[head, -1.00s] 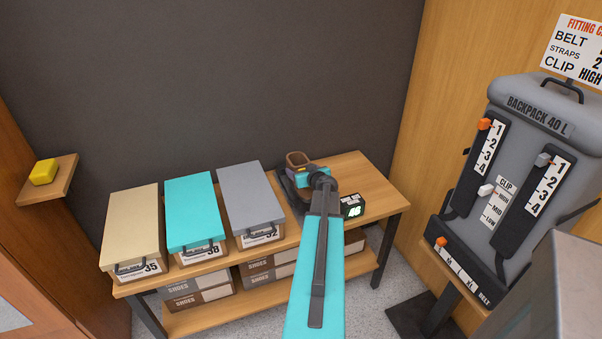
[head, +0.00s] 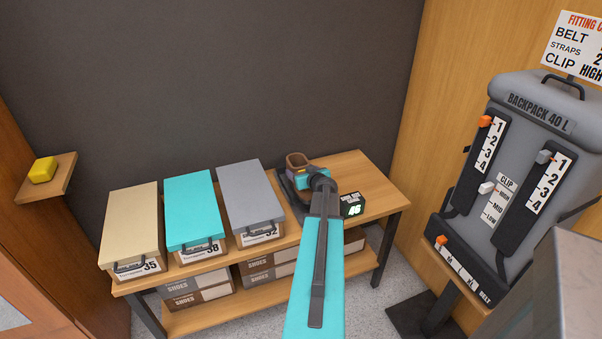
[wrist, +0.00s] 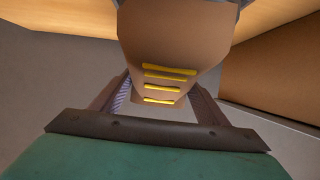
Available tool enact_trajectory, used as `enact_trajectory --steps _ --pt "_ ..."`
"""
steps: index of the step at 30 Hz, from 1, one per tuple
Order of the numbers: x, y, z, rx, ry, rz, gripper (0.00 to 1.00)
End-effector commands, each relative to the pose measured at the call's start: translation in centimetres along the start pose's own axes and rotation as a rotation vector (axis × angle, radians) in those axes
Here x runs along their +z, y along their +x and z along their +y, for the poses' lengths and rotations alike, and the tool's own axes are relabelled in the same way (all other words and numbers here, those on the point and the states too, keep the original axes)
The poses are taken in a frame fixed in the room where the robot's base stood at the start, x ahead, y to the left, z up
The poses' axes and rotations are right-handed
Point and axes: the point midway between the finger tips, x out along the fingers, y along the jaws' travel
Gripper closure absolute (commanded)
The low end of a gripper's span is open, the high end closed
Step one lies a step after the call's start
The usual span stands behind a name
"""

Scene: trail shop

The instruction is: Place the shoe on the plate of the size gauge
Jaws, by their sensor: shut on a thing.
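The shoe (head: 297,160) is brown with yellow laces. It is at the back of the bench, and its open top shows in the head view just beyond my arm. In the wrist view the shoe (wrist: 158,50) is between the fingers of my gripper (wrist: 160,105), which is shut on it. The dark size gauge (head: 289,197) lies under and beside the shoe, mostly hidden by my arm. I cannot tell whether the sole touches its plate. The gauge's small display (head: 352,205) is lit green, right of my arm.
Three shoe boxes, beige (head: 133,213), teal (head: 193,205) and grey (head: 248,195), stand left of the gauge. The bench (head: 372,180) is clear at its right end. A backpack stand (head: 490,190) is at the right.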

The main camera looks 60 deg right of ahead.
Motion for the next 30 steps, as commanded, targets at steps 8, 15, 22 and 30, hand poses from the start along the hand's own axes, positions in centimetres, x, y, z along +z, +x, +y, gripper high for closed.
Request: enact_trajectory --steps 8,15,22,30 --pt "0.9 0.2 -0.1 -0.002 0.004 -0.005 0.7" --pt "1.4 0.4 -0.1 -0.003 0.006 -0.007 0.7" --pt "1.6 0.5 -0.2 -0.004 0.006 -0.008 0.7" --pt "1.7 0.5 -0.2 -0.004 0.006 -0.009 0.13"
